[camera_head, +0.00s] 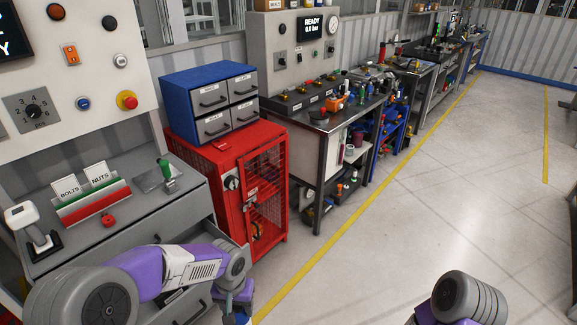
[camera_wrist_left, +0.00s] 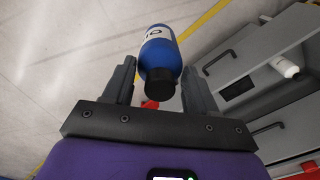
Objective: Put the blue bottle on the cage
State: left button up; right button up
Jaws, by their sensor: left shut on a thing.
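The blue bottle (camera_wrist_left: 161,52), with a black cap and a white label, is between the fingers of my left gripper (camera_wrist_left: 158,85) in the left wrist view. The gripper is shut on it, with the cap towards the palm. In the head view my left gripper (camera_head: 236,303) is at the bottom edge, in front of the drawers and below the cage; the bottle is mostly cut off there. The red cage (camera_head: 265,195) has mesh sides and a door with a latch. My right gripper is out of view.
A grey workbench (camera_head: 140,215) with an open drawer stands left. A white bottle (camera_wrist_left: 285,67) lies in a drawer. Floor to the right is clear.

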aim_at(244, 139)
jog(key=z, duration=0.65)
jog(key=i, duration=1.65)
jog(key=u, duration=0.2)
jog(key=i, duration=1.35)
jog(key=u, duration=1)
